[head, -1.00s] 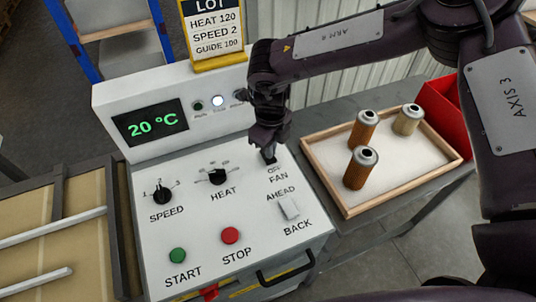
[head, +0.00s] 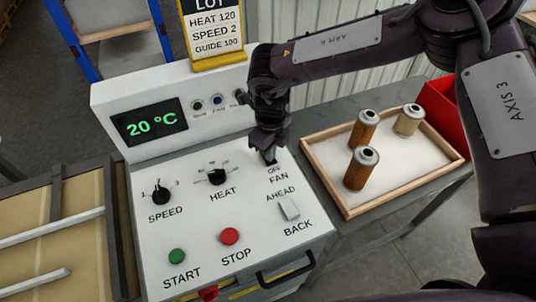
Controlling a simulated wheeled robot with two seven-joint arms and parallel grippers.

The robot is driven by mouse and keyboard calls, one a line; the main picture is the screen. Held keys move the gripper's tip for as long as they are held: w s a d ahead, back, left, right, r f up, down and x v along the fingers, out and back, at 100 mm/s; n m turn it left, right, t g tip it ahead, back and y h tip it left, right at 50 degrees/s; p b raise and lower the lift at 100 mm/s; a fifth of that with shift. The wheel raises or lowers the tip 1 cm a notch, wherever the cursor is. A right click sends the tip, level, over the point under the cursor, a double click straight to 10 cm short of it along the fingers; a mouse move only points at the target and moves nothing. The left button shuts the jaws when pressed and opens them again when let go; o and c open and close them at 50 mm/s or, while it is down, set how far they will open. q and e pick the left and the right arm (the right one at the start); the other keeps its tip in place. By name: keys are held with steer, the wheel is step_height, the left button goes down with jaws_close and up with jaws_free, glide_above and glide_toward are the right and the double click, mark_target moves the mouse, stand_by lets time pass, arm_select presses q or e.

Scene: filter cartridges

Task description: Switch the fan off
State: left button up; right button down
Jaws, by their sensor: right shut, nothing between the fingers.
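The fan switch is at the upper right of the white control panel (head: 185,230), just above the FAN label (head: 279,177). My right gripper (head: 269,157) points down at this switch and hides most or all of it, so I cannot tell the switch's position. The gripper is shut with nothing in it. I cannot tell whether its tips touch the switch. The middle indicator lamp (head: 218,101) on the raised back of the panel is dark. My left gripper is not in view.
A SPEED knob (head: 161,195), HEAT knob (head: 216,177), AHEAD/BACK switch (head: 289,209), green START button (head: 177,256) and red STOP button (head: 229,236) share the panel. The display (head: 150,122) reads 20 °C. A wooden tray (head: 345,208) with three filter cartridges stands right.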

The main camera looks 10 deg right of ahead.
step_height(320, 180, up, 7)
steer(key=p, duration=0.5)
stand_by(0.6)
